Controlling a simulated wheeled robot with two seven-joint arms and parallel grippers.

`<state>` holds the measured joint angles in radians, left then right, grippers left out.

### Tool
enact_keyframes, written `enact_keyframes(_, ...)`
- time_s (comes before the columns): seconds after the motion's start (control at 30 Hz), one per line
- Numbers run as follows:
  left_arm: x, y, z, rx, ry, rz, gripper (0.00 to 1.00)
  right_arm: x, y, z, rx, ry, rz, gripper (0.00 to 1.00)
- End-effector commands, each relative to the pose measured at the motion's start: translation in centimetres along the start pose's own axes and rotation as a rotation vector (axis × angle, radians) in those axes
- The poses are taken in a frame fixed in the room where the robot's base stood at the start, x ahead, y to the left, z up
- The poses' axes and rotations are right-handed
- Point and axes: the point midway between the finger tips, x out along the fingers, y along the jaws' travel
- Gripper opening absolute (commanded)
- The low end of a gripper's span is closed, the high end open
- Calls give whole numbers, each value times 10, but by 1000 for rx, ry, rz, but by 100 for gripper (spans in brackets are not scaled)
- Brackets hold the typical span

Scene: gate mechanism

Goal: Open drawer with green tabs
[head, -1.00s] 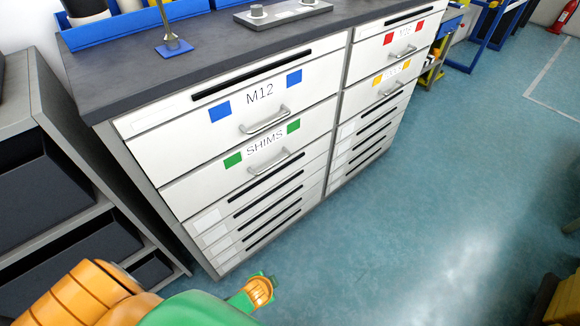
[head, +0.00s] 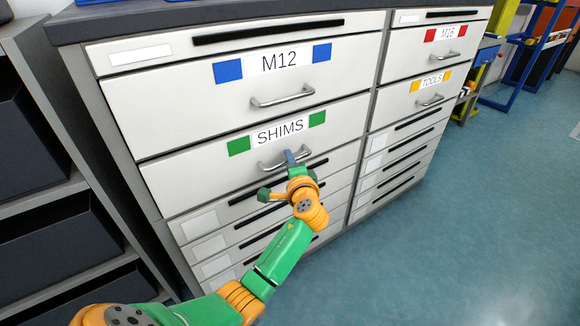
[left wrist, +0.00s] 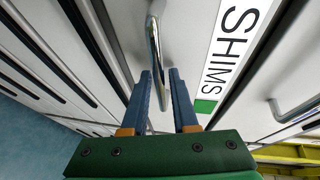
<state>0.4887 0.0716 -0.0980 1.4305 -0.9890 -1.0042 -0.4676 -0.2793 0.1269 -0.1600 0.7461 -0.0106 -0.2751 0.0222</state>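The drawer with green tabs (head: 206,187) is labelled SHIMS and sits shut in the left column of the cabinet, below the M12 drawer. Its metal bar handle (head: 270,165) is partly hidden by my left gripper (head: 291,157) in the head view. In the left wrist view, the blue fingers of my left gripper (left wrist: 162,75) stand apart, with the handle (left wrist: 154,45) between them. I cannot tell whether either finger touches the bar. One green tab (left wrist: 205,106) shows beside the SHIMS label there. My right gripper is not in view.
The M12 drawer (head: 180,110) with blue tabs is above, and narrow drawers (head: 205,247) are below. Drawers with red and yellow tabs are to the right. A grey shelf unit (head: 40,215) stands at the left. Open blue-green floor (head: 450,240) lies at the right.

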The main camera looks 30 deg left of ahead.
Motion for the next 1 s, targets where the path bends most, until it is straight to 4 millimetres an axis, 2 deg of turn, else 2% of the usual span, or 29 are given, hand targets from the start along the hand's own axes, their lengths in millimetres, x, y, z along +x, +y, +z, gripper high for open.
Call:
enact_keyframes(0.23,3,0,0,-1,2,2,27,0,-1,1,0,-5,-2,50)
enact_keyframes(0.27,3,0,0,0,2,2,22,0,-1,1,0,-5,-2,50)
enact_keyframes(0.33,3,0,0,0,2,2,3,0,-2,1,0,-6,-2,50)
enact_keyframes(0.37,3,0,0,0,2,2,0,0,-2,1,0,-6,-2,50)
enact_keyframes(1.0,3,1,0,0,2,2,0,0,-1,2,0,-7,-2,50)
